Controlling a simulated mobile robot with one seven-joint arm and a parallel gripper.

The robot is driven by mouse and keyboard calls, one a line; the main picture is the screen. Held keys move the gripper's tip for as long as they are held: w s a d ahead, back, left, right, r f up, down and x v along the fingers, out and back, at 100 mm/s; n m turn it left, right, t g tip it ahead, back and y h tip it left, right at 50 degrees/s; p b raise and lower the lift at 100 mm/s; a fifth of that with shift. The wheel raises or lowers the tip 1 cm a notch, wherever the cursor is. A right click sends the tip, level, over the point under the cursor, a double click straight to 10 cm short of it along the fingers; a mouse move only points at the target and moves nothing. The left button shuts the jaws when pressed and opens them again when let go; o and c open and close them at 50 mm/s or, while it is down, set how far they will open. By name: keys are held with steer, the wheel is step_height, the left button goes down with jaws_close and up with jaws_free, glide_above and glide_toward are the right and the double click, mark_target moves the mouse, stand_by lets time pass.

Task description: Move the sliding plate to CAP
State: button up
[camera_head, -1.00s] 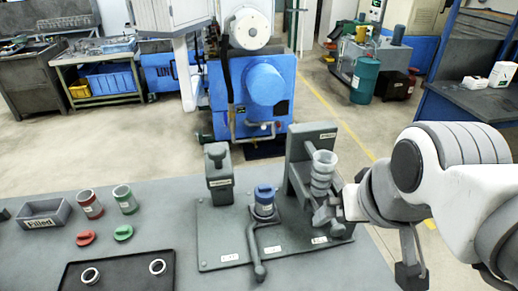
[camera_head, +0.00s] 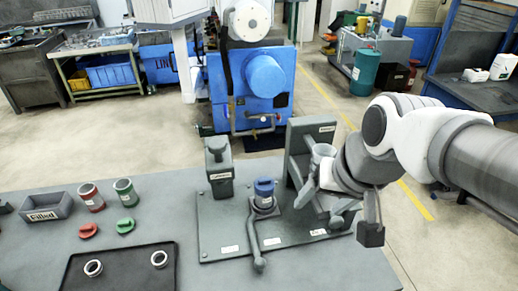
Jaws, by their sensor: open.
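The sliding plate (camera_head: 254,236) shows as a dark grey arm with a round-ended handle toward the front edge of the grey base board (camera_head: 215,226). A blue-topped container (camera_head: 264,190) stands upright at its far end, near the middle of the board. Small white labels line the board's front; I cannot read them clearly. A grey post (camera_head: 219,169) stands at the left of the board, and a taller bracket (camera_head: 299,146) with a pale funnel (camera_head: 321,152) stands at the right. My gripper (camera_head: 320,202) is open in front of the bracket, right of the blue-topped container, apart from the plate handle, and partly hides the funnel.
On the table's left are a grey "Filled" bin (camera_head: 46,208), a red container (camera_head: 91,197), a green container (camera_head: 124,192), a red cap (camera_head: 88,230), a green cap (camera_head: 125,226) and a black tray (camera_head: 118,271) with two rings. The table front beside the handle is clear.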

steer(key=w+a+f+m+g+p, duration=0.2)
steer(key=w+a+f+g, duration=0.15)
steer(key=a+f, duration=0.25)
steer(key=m+h+p, duration=0.2)
steer(key=m, duration=0.2)
glide_toward(260, 260)
steer(key=shift+g, duration=0.25)
steer(key=f+b, duration=0.2)
steer(key=f, duration=0.3)
steer(key=f+b, duration=0.2)
steer(key=f, duration=0.3)
steer(key=shift+w+d+f+b, duration=0.1)
steer(key=shift+w+d+b, duration=0.1)
steer(key=shift+b, duration=0.15)
jaws_close()
stand_by(0.4)
